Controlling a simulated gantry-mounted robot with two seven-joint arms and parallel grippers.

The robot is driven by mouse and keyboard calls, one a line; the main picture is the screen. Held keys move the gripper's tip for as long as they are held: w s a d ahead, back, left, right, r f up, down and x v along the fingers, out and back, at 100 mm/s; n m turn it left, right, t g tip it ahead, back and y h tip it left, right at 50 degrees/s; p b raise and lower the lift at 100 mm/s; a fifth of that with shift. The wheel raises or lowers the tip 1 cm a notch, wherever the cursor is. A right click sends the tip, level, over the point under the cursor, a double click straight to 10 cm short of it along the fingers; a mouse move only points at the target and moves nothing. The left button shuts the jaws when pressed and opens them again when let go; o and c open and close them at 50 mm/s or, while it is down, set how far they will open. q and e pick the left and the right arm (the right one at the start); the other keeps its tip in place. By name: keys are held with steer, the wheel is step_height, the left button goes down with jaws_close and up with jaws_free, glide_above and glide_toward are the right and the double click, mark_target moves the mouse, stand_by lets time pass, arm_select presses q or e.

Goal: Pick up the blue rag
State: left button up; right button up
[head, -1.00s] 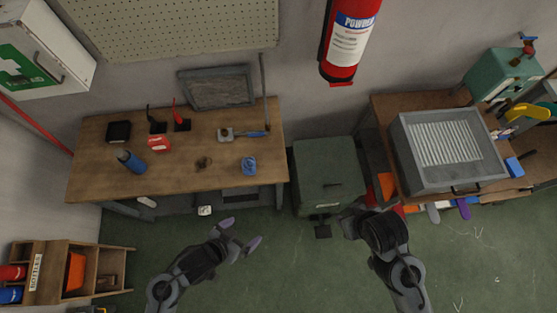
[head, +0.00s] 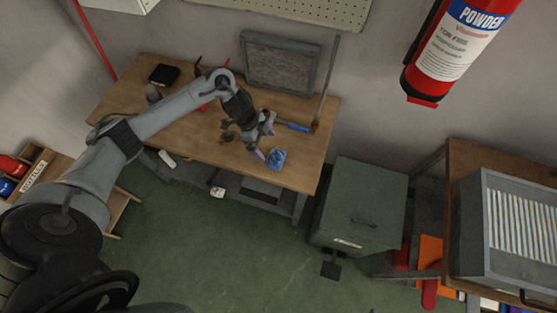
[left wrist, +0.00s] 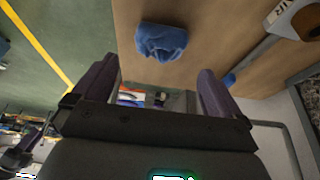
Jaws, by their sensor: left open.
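The blue rag (head: 276,160) lies crumpled on the wooden table (head: 305,175), near its front right part in the head view. My left gripper (head: 265,142) is open and empty, just to the left of and behind the rag in the head view, apart from it. In the left wrist view the rag (left wrist: 162,42) shows beyond the two purple fingertips, between them at the top.
A blue-handled tool (head: 295,126) lies behind the rag. A framed grey panel (head: 281,65) stands at the table's back. A green cabinet (head: 360,205) stands right of the table. A black box (head: 164,74) sits at the back left. A fire extinguisher (head: 455,50) hangs on the wall.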

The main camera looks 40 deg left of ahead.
mark_target(274, 155)
arm_select(q)
steer(key=x, duration=0.4)
steer(key=shift+d, duration=0.1)
steer(key=shift+b+x, duration=0.5)
steer(key=shift+x, duration=2)
steer(key=shift+c, duration=0.2)
steer(key=c, duration=0.7)
steer(key=shift+o, duration=0.2)
